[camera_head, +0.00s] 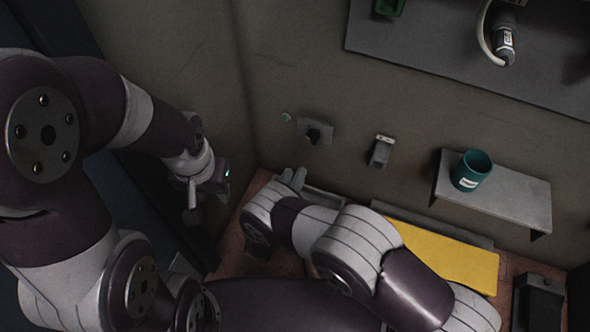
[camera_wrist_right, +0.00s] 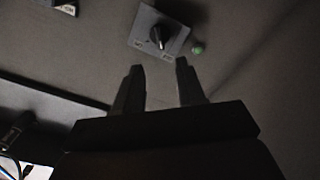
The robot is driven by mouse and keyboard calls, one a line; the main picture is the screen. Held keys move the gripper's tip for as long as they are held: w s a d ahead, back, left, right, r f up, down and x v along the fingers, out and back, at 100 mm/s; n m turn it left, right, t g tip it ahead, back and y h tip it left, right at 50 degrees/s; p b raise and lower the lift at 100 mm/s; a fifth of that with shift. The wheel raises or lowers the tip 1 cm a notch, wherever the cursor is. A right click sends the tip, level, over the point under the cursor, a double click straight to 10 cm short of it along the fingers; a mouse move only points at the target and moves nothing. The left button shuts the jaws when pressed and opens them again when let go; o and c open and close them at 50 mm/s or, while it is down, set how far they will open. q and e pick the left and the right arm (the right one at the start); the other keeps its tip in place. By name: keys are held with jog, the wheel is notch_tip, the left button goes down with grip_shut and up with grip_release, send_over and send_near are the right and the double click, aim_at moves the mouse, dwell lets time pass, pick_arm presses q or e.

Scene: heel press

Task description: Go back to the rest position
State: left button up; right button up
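My right gripper (camera_head: 292,178) is near the back wall, low in the corner, below a rotary knob on a grey plate (camera_head: 318,133). In the right wrist view its two dark fingers (camera_wrist_right: 160,85) stand apart with nothing between them. The knob (camera_wrist_right: 157,36) and a small green light (camera_wrist_right: 197,48) show beyond the fingertips, not touched. My left gripper (camera_head: 193,205) hangs at the left, beside the side wall. It is small and dark there, and its finger gap is not clear. I see nothing held in it.
A grey switch box (camera_head: 381,150) is on the back wall. A teal cup (camera_head: 470,170) stands on a small shelf (camera_head: 520,200). A yellow panel (camera_head: 450,258) lies behind my right arm. A dark box (camera_head: 538,302) is at the lower right. A large shelf (camera_head: 430,45) spans the top.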

dwell(0.3)
jog(key=s+a+f+n+g+y, duration=0.1)
jog(key=s+a+f+g+y, duration=0.4)
jog(key=f+g, duration=0.4)
jog(key=s+d+r+m+g+p, duration=0.15)
jog(key=s+d+r+g, duration=0.45)
jog(key=d+r, duration=0.65)
jog(key=s+d+r+m+g+p, duration=0.1)
jog(key=s+d+r+g+p, duration=0.15)
jog(key=s+d+r, duration=1)
jog(key=w+d+r+m+t+p, duration=0.2)
jog(key=w+d+r, duration=0.1)
jog(key=w+r, duration=0.55)
notch_tip(320, 180, up, 38)
jog(key=s+p, duration=0.1)
jog(key=p, duration=3.5)
jog(key=shift+s+a+y, duration=0.25)
jog(key=shift+a+y, duration=0.05)
